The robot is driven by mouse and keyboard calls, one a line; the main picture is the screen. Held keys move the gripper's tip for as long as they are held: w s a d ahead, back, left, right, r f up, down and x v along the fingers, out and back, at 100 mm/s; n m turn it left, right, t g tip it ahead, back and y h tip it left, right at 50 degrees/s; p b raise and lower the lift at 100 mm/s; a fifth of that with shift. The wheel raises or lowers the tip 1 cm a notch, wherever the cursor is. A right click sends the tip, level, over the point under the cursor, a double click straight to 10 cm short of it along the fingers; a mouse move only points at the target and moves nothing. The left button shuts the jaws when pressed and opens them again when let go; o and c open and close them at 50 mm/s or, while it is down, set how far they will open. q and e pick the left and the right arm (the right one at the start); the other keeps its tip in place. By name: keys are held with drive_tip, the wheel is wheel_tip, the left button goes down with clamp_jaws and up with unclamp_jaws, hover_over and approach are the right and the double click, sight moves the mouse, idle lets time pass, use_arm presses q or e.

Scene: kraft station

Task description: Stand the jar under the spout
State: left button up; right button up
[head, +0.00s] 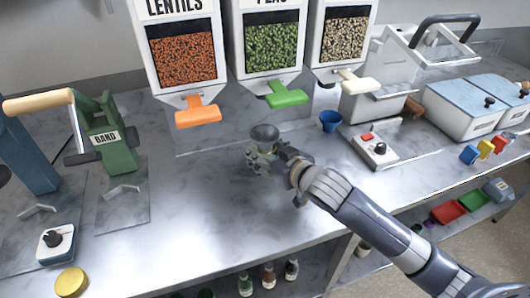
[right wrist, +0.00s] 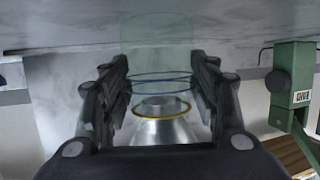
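My right gripper (head: 262,160) is low over the counter, in front of the dispensers. In the right wrist view its fingers (right wrist: 160,95) lie along both sides of a clear, greenish glass jar (right wrist: 158,60) and appear closed on it. A metal funnel (right wrist: 158,128) is at the jar's mouth; its grey bowl (head: 265,132) shows above the gripper in the head view. The jar looks upright; I cannot tell whether its base touches the counter. Behind it hang the orange lentils spout (head: 198,113), green peas spout (head: 287,95) and cream spout (head: 345,80). My left gripper is out of view.
A blue cup (head: 330,121) and a white box with a knob (head: 375,148) stand right of the gripper. A green "BAND" device (head: 118,150) and a yellow lid (head: 71,282) are at left. Counter (head: 190,205) left of the gripper is clear.

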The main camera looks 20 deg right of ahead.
drive_tip(key=shift+o, duration=0.7)
drive_tip(key=shift+r, duration=0.15)
drive_tip(key=v, duration=1.2)
drive_tip(key=shift+b, duration=0.35)
drive_tip(key=shift+s, duration=0.15)
